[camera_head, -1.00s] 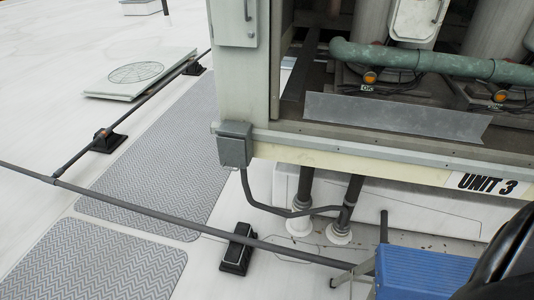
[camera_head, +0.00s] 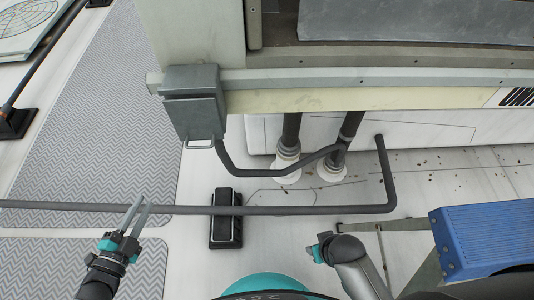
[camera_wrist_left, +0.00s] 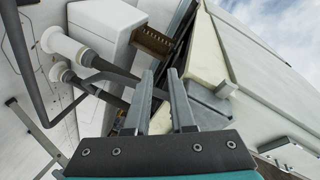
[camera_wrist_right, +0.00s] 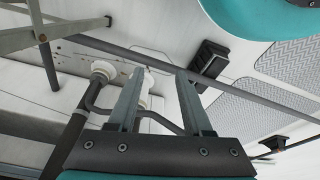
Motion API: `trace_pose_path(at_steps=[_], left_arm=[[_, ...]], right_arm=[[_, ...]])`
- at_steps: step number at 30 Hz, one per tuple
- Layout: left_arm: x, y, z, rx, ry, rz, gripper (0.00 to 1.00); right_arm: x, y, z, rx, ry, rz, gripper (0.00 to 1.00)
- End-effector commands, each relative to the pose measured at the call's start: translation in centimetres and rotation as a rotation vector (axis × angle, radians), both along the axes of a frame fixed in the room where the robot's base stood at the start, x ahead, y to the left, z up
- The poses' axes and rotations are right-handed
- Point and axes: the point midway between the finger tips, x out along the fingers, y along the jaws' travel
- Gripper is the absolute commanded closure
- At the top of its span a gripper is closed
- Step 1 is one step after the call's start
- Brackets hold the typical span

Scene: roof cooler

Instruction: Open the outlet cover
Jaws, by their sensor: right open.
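The outlet cover (camera_head: 193,103) is a grey box lid on the corner of the unit, with a small metal loop handle (camera_head: 200,144) at its lower edge. It looks closed. A grey box that appears to be the outlet also shows in the left wrist view (camera_wrist_left: 209,104), partly behind a finger. My left gripper (camera_head: 141,205) is below and left of the box, apart from it, its fingers parted and empty. My right gripper (camera_wrist_right: 160,75) is open and empty in the right wrist view. In the head view its fingers are hidden or hard to make out.
A dark pipe (camera_head: 300,210) runs low across the front, resting on a black support block (camera_head: 226,218). A conduit (camera_head: 260,174) hangs from the box. A blue step (camera_head: 490,235) stands at the right. Grey textured mats (camera_head: 95,130) lie at the left.

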Motion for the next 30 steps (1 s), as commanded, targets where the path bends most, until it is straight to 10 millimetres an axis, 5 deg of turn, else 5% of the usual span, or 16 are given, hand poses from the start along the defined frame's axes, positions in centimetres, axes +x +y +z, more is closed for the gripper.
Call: trace_pose_path(at_steps=[5, 12, 20, 30], left_arm=[[2.0, -1.3, 4.4, 0.205, -0.308, -0.265, 0.78], [-0.4, -4.1, 8.2, 0.389, -0.558, -0.51, 0.78], [-0.4, -5.7, 9.2, 0.431, -0.617, -0.573, 0.78], [4.4, -10.6, 10.1, 0.428, -0.62, -0.568, 0.78]], right_arm=[[3.5, 0.8, 1.9, 0.006, -0.05, -0.009, 0.5], [3.9, 0.7, 5.1, 0.011, -0.09, -0.013, 0.5], [3.8, 0.7, 6.5, 0.011, -0.102, -0.014, 0.5], [3.9, 0.7, 9.0, 0.017, -0.141, -0.015, 0.5]])
